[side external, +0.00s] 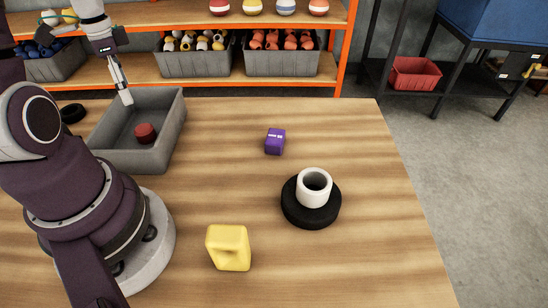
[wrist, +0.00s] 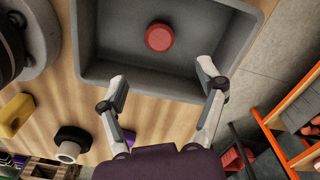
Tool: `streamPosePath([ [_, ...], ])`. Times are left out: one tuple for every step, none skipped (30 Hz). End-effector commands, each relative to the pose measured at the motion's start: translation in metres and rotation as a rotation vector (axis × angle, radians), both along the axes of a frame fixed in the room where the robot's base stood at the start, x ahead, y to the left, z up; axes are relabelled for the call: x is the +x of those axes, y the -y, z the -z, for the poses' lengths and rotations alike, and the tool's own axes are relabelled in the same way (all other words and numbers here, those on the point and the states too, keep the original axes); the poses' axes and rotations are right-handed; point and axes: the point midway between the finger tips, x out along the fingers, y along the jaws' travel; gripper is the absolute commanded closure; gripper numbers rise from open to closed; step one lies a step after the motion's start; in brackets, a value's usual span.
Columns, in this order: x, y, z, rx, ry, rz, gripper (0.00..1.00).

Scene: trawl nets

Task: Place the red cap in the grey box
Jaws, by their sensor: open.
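The red cap (side external: 145,133) lies on the floor of the grey box (side external: 168,153), apart from its walls. In the wrist view the red cap (wrist: 159,37) sits inside the grey box (wrist: 95,65), beyond my fingertips. My gripper (side external: 126,98) is above the far part of the box in the side view. In the wrist view my gripper (wrist: 163,75) has its two fingers spread wide with nothing between them, and it is open and apart from the cap.
A purple block (side external: 275,142), a white ring (side external: 314,187) on a black disc (side external: 311,215), and a yellow block (side external: 229,248) stand on the wooden table. Orange shelves (side external: 345,45) with bins stand behind. The table's right side is clear.

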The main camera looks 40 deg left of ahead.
Motion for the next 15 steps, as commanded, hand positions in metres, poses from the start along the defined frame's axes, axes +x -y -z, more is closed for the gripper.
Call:
streamPosePath([
  [0.000, 0.000, -0.007, 0.003, 0.003, 0.000, 0.30],
  [0.000, 0.000, -0.010, 0.004, 0.002, 0.000, 0.30],
  [0.000, 0.000, -0.014, 0.002, 0.001, 0.000, 0.30],
  [0.001, 0.001, -0.016, 0.004, 0.004, 0.000, 0.30],
  [0.004, 0.004, -0.020, 0.009, 0.009, -0.002, 0.30],
  [0.009, 0.011, -0.026, 0.020, 0.023, -0.007, 0.30],
  [0.015, 0.019, -0.032, 0.033, 0.039, -0.013, 0.30],
  [0.022, 0.030, -0.040, 0.047, 0.062, -0.023, 0.30],
  [0.031, 0.048, -0.051, 0.065, 0.101, -0.040, 0.30],
  [0.036, 0.064, -0.059, 0.075, 0.135, -0.055, 0.30],
  [0.040, 0.080, -0.066, 0.082, 0.173, -0.072, 0.30],
  [0.043, 0.102, -0.075, 0.082, 0.224, -0.096, 0.30],
  [0.044, 0.118, -0.081, 0.076, 0.263, -0.113, 0.30],
  [0.043, 0.132, -0.085, 0.066, 0.300, -0.131, 0.30],
  [0.040, 0.150, -0.090, 0.048, 0.348, -0.156, 0.30],
])
